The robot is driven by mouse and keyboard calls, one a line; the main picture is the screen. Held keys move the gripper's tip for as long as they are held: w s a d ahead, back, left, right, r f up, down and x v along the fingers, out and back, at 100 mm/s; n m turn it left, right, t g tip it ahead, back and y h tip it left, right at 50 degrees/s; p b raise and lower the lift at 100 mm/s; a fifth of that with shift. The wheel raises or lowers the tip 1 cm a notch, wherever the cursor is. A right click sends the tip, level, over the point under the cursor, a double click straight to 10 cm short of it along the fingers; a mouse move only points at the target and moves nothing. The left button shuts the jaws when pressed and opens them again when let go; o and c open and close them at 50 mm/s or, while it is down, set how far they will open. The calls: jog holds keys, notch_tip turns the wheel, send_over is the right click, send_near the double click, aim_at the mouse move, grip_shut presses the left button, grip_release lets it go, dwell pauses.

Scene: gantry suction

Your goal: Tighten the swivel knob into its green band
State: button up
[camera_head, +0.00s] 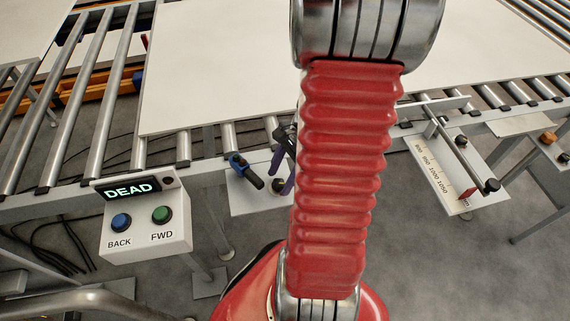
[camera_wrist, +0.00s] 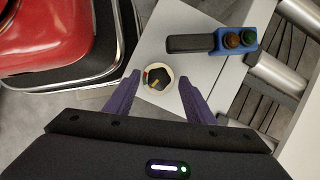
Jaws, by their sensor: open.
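The swivel knob (camera_wrist: 160,79) is a black knob on a round pale dial on a light plate (camera_wrist: 205,98) in the wrist view. Coloured marks, red and green, show at the dial's left edge. A small yellowish mark shows on the knob, but I cannot tell clearly which colour it points at. My gripper (camera_wrist: 160,77) is open, its two purple fingers on either side of the dial, apart from it in the picture. In the head view a purple finger (camera_head: 287,178) shows beside my arm, which hides most of the gripper.
A blue fitting with a black handle (camera_wrist: 190,44) and green and orange ends lies close beside the knob; it also shows in the head view (camera_head: 243,168). A control box (camera_head: 145,220) reading DEAD stands left. A scale plate (camera_head: 450,175) is at right. White panels (camera_head: 220,60) lie on rollers behind.

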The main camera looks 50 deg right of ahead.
jog(key=v, duration=1.3)
jog(key=shift+r, duration=0.25)
jog(key=shift+w, duration=0.1)
jog(key=w+a+r+n+t+h, duration=0.1)
jog(key=a+r+n, duration=0.4)
jog(key=a+n, duration=0.5)
jog(key=w+a+r+n+t+h, duration=0.1)
jog(key=a+r+n+t+h, duration=0.2)
jog(key=a+r+n, duration=0.3)
jog(key=shift+w+a+r+n, duration=0.15)
jog(key=shift+w+a+n, duration=0.2)
jog(key=shift+a+n, duration=3.2)
jog(key=shift+a+m, duration=0.85)
jog(key=shift+c, duration=0.3)
